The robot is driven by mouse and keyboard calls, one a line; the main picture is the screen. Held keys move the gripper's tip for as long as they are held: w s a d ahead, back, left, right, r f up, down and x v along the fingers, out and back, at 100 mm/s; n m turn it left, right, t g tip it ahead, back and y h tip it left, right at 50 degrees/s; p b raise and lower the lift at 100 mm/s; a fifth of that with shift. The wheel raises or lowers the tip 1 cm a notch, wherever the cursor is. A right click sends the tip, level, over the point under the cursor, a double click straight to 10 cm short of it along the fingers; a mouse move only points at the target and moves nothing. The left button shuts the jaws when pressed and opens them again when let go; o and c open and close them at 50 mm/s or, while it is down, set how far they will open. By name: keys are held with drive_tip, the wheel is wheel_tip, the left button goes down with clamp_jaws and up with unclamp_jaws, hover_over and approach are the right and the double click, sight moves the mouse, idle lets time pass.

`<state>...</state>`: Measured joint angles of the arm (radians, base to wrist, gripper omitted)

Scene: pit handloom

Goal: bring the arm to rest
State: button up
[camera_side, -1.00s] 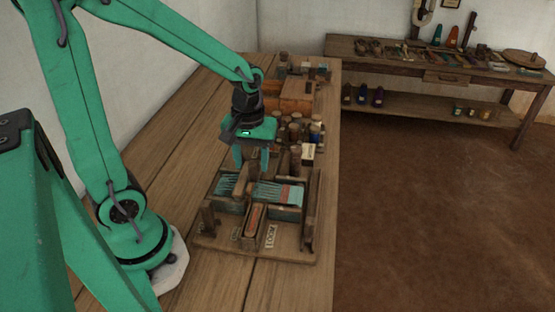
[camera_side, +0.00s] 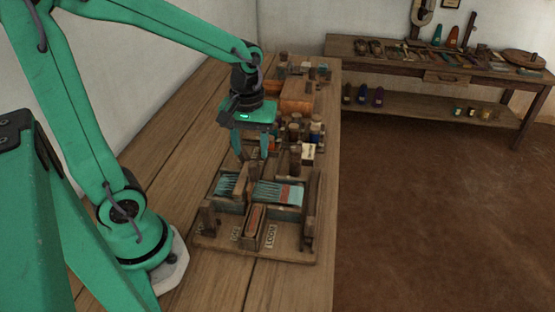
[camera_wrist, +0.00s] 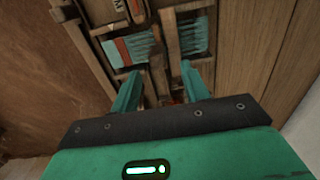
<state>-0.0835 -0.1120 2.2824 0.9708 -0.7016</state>
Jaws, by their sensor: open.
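My gripper (camera_side: 252,155) hangs above the bench behind the small loom, with its two green fingers pointing down, apart and empty. In the wrist view the gripper (camera_wrist: 160,88) also shows open fingers with nothing held between them. The loom (camera_side: 290,250) is a wooden board with upright posts, carrying teal threads with a red band (camera_side: 280,192). The threads also show in the wrist view (camera_wrist: 128,50), beyond the fingertips. A narrow wooden piece with a reddish top (camera_side: 254,225) stands at the loom's front, near a label reading LOOM.
Behind the loom stand several spools or bottles (camera_side: 315,128) and an orange-brown box (camera_side: 298,95). The wooden bench (camera_side: 170,165) is clear to the left of the loom. A side table (camera_side: 440,62) with tools stands at the back right, across open floor.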

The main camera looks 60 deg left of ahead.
drive_tip(key=shift+s+d+r+m+t, duration=0.1)
drive_tip(key=shift+s+r+m+t, duration=0.1)
drive_tip(key=shift+r+m, duration=0.15)
drive_tip(key=shift+s+d+r+m+t, duration=0.15)
drive_tip(key=shift+r+m+t, duration=0.1)
drive_tip(key=shift+r, duration=0.2)
drive_tip(key=s+d+r+m+t, duration=0.2)
drive_tip(key=s+r+m+t, duration=0.2)
drive_tip(key=r+m, duration=0.3)
drive_tip(key=shift+s+m+t, duration=0.35)
drive_tip(key=shift+s+m, duration=0.05)
drive_tip(key=shift+s, duration=0.4)
